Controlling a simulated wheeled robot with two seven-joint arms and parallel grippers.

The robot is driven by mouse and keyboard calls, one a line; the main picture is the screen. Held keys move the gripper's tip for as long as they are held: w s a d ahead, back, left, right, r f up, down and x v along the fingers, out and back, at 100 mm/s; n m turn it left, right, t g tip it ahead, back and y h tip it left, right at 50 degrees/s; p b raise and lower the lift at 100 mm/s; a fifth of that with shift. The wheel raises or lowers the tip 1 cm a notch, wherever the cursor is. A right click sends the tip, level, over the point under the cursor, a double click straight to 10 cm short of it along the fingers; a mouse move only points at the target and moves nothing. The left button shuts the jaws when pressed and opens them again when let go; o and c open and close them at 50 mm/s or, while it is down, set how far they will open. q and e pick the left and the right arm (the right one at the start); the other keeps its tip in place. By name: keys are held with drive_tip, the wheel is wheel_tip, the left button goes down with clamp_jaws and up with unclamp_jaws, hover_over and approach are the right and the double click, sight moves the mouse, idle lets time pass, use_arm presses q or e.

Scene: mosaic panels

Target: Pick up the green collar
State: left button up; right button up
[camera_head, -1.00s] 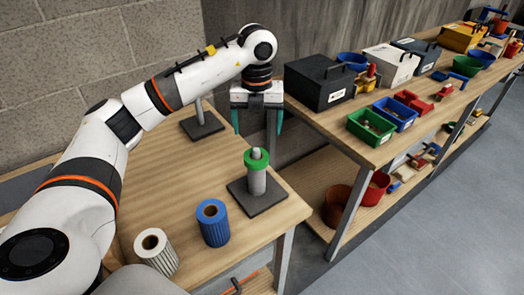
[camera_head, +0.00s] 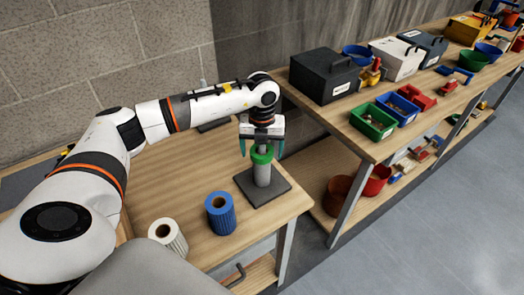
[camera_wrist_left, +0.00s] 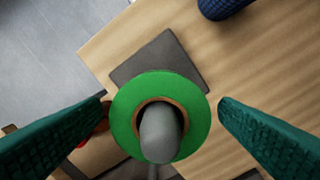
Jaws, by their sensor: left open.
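The green collar (camera_head: 262,155) sits around the upper part of a grey post (camera_head: 263,174) on a dark square base (camera_head: 262,189), near the right corner of the wooden table. In the left wrist view the collar (camera_wrist_left: 122,117) is a green ring with a brown inner edge, and the post's rounded tip (camera_wrist_left: 160,134) comes up through it. My left gripper (camera_head: 262,152) is open above and around the collar. Its teal fingers stand on either side of the ring, with a gap on each side in the wrist view. My right gripper is not in view.
A blue ribbed roll (camera_head: 220,215) and a white ribbed roll (camera_head: 168,238) stand on the table (camera_head: 200,260) in front of the post. A shelf bench (camera_head: 375,148) to the right holds black boxes, a green bin (camera_head: 373,122) and several other bins.

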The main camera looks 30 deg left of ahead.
use_arm(q)
drive_tip(key=c, duration=1)
drive_tip(key=shift+c, duration=0.4)
drive_tip(key=shift+r, duration=0.15)
